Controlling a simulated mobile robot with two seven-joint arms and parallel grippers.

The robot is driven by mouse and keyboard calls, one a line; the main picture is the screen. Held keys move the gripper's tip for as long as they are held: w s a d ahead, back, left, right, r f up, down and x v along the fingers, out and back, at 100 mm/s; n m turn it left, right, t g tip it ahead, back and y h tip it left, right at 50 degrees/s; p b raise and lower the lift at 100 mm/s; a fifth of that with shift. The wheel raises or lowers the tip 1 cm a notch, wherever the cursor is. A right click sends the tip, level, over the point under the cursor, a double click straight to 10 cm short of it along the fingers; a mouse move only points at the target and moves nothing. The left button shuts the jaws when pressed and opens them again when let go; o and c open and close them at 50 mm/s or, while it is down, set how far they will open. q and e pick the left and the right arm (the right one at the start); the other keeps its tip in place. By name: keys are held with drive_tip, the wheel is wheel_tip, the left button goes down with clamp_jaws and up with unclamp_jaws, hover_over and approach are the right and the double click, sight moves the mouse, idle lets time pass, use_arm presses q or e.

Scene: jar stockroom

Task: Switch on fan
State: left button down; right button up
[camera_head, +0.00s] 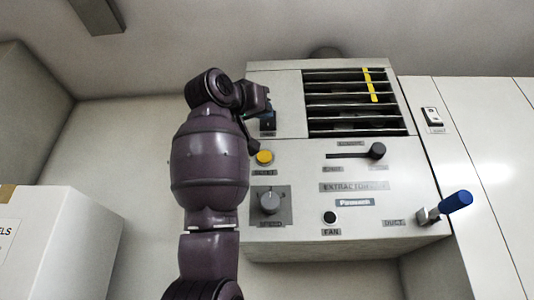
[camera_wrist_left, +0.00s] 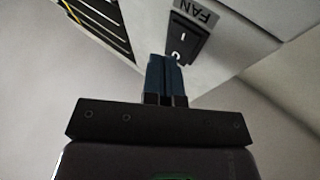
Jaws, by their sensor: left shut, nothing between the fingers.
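The fan switch (camera_wrist_left: 185,38) is a black rocker marked I and O, with a FAN label (camera_wrist_left: 196,12) beside it, upside down in the left wrist view. It is on the pale extractor unit (camera_head: 283,160). My left gripper (camera_wrist_left: 164,60) is shut and empty, its dark blue fingertips at the O end of the rocker. I cannot tell whether they touch it or which way the rocker is tipped. In the head view my left gripper (camera_head: 267,116) is left of the grille, and my arm hides part of this area. My right gripper is not in view.
The unit carries a slatted grille (camera_head: 350,100) with a yellow strip, a yellow button (camera_head: 264,157), a speed knob (camera_head: 269,202), a black slider knob (camera_head: 378,151), a round black FAN fitting (camera_head: 330,217) and a blue-handled lever (camera_head: 455,203). A white switch (camera_head: 432,116) is to the right. A white box (camera_head: 75,240) stands lower left.

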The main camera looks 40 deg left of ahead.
use_arm(q)
drive_tip(key=shift+s, duration=0.1)
idle(0.3)
drive_tip(key=s+d, duration=0.1)
drive_tip(key=s, duration=0.1)
drive_tip(key=s+d+b, duration=0.1)
drive_tip(key=s, duration=0.1)
drive_tip(key=shift+s+d+r, duration=0.1)
drive_tip(key=shift+d+r, duration=0.25)
idle(0.6)
